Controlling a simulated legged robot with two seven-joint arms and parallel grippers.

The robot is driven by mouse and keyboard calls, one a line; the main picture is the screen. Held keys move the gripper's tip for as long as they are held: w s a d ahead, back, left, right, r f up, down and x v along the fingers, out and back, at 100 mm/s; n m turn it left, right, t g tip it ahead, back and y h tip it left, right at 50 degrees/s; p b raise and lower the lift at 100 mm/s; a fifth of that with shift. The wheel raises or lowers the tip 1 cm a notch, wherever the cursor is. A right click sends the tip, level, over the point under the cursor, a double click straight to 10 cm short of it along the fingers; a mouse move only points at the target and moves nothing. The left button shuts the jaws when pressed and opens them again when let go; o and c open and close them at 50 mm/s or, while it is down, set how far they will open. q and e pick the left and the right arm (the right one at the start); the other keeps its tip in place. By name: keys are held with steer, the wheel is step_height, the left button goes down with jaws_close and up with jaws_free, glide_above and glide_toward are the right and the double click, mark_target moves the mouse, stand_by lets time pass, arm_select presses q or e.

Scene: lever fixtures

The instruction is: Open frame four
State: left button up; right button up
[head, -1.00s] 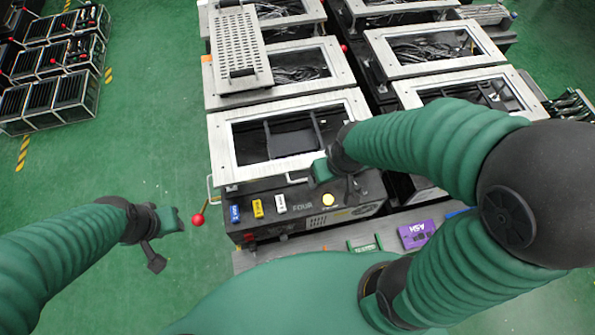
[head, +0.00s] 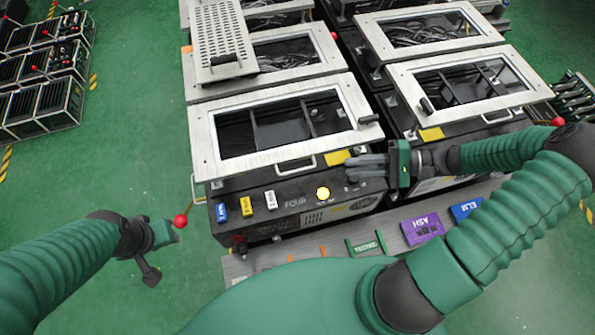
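Frame four is the silver-rimmed window lid (head: 205,155) on the black box marked FOUR (head: 300,218). It lies flat on the box, with a silver handle (head: 296,166) on its near edge. A lever with a red ball knob (head: 180,221) stands at the box's left side. My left gripper (head: 176,236) is just left of and below the red knob; its fingers are mostly hidden, and I cannot tell whether it touches the knob. My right gripper (head: 350,168) is at the box's right front corner, with grey fingers pointing left. The gap between them is unclear.
Blue, yellow and white tags and a round yellow button (head: 323,194) are on the box's front panel. A second framed box (head: 520,97) stands to the right. Purple (head: 422,228) and blue (head: 466,209) blocks lie on the front ledge.

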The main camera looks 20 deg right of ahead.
mark_target(295, 171)
steer(key=x, duration=1.5)
steer(key=shift+f+p, duration=0.2)
steer(key=shift+p, duration=0.1)
steer(key=shift+w+a, duration=0.1)
steer(key=shift+a, duration=0.45)
steer(key=c, duration=0.3)
steer(key=shift+d, duration=0.1)
jaws_close()
steer(key=shift+f, duration=0.1)
